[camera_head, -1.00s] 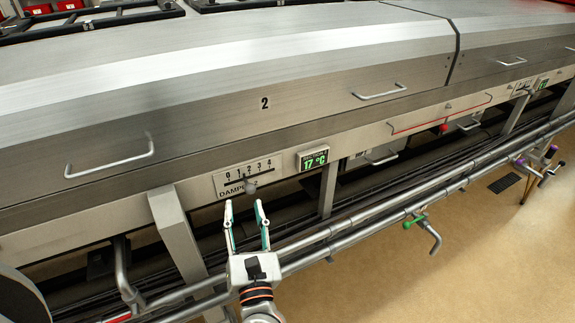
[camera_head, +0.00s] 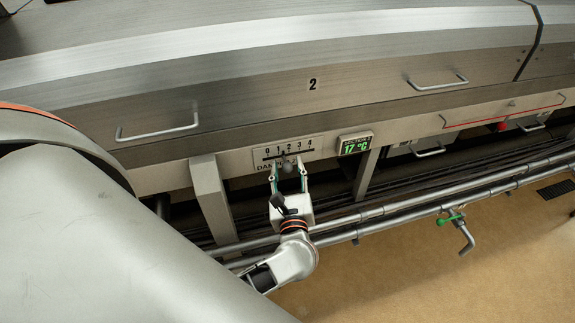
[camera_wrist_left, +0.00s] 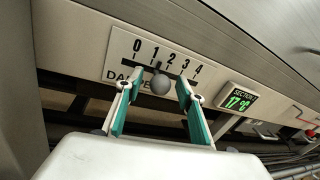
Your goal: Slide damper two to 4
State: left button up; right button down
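The damper scale (camera_head: 304,144) is a light plate marked 0 to 4 on the front rail below the panel labelled 2. It also shows in the left wrist view (camera_wrist_left: 116,70). Its round grey knob (camera_wrist_left: 160,85) sits on a slot, with its pointer around 1 to 2. My left gripper (camera_head: 288,172) is in front of the knob with its fingers open. In the left wrist view the fingers (camera_wrist_left: 156,98) stand on either side of the knob, with a gap on both sides. The fingers partly cover the damper lettering. My right gripper is not in view.
A green display (camera_head: 356,144) reading 17 °C is right of the scale. A grey post (camera_head: 211,198) stands to the left. Metal pipes (camera_head: 400,208) run below, with a green-handled valve (camera_head: 452,219). Hood handles (camera_head: 157,132) are above.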

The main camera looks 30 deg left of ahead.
pick_arm(q)
jog(key=shift+w+a, duration=0.15)
jog(key=shift+w, duration=0.05)
grip_shut()
jog(key=w+d+b, duration=0.3)
jog(key=w+d, duration=0.2)
jog(key=shift+w+f+b, duration=0.2)
jog(key=shift+w+b, duration=0.15)
jog(key=shift+b, duration=0.05)
jog(key=shift+w+d+r, duration=0.1)
jog(key=shift+w, duration=0.1)
jog(key=shift+r, duration=0.2)
jog(key=shift+c, duration=1.5)
grip_release()
jog(key=o, duration=0.3)
jog(key=shift+w+d+f, duration=0.1)
jog(key=shift+w, duration=0.05)
